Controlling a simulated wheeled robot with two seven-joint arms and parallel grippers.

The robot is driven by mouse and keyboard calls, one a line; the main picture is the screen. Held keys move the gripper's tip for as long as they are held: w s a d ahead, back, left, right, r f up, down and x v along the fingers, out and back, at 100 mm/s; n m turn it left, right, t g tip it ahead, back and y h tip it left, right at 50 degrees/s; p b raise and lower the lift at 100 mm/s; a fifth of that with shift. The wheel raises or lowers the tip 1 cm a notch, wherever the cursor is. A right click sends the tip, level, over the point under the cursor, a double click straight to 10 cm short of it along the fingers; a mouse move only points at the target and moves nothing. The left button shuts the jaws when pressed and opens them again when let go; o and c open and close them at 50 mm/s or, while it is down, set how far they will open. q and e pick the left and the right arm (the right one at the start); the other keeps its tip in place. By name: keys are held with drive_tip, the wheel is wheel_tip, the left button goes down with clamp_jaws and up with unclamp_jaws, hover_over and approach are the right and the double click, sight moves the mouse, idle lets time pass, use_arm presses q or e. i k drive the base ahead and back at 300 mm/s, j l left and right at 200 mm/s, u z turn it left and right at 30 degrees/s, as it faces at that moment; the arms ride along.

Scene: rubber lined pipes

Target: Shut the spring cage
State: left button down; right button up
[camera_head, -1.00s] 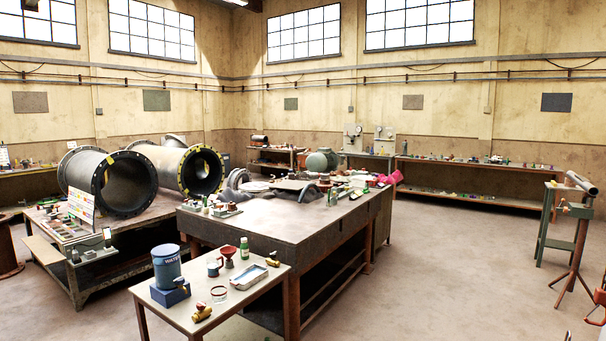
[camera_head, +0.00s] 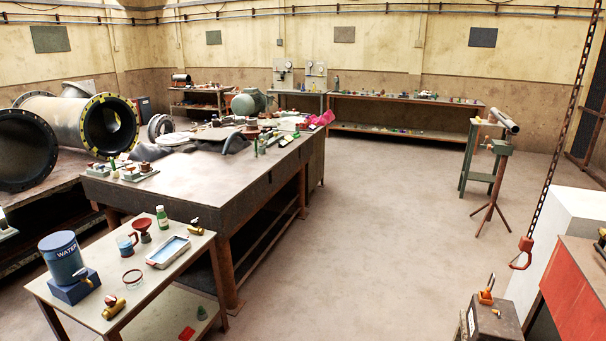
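I cannot make out a spring cage in this view. Neither of my grippers shows. At the right edge there is a red-sided bench (camera_head: 580,290) with a small item on top that is cut off by the frame. A grey box (camera_head: 492,322) with an orange fitting (camera_head: 486,296) on it stands at the lower right. A red hook (camera_head: 522,252) hangs from a dark chain (camera_head: 551,160) above the floor, left of the red-sided bench.
A small table (camera_head: 190,268) with a blue water drum (camera_head: 62,257) stands front left. A large workbench (camera_head: 185,192) is behind it, flanged pipes (camera_head: 72,117) beyond. A pipe stand (camera_head: 490,190) stands right. The middle floor is clear.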

sight(230, 121)
drive_tip(key=i, duration=2.3)
drive_tip(key=i+u, duration=0.1)
drive_tip(key=i, duration=1.05)
drive_tip(key=i+l, duration=0.2)
drive_tip(key=i, duration=0.95)
drive_tip(key=i+l, duration=0.1)
drive_tip(key=i, duration=1.05)
drive_tip(key=j+u, duration=0.05)
